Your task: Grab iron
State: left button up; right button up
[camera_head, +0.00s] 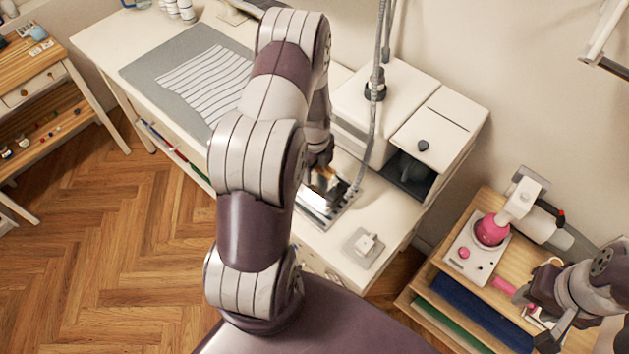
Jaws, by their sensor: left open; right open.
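The iron (323,194) sits on a metal rest on the white table, with a shiny metal body and a brownish handle. A grey hose rises behind it. My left gripper (321,166) is right at the handle, pointing down from above, and is open. My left arm hides part of the iron, and I cannot tell whether the fingers touch the handle or surround it. My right gripper (538,318) is open at the lower right, over the wooden shelf unit, far from the iron.
A white cabinet (456,118) stands just behind the iron. A small plate with a knob (364,246) lies in front. A grey mat with striped cloth (208,82) covers the table's left part. A white and pink machine (478,250) stands on the wooden shelf unit (428,283).

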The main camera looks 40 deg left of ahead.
pick_arm(q)
jog(key=shift+f, duration=0.15)
grip_shut()
dwell(1.4)
jog(key=shift+w, duration=0.1)
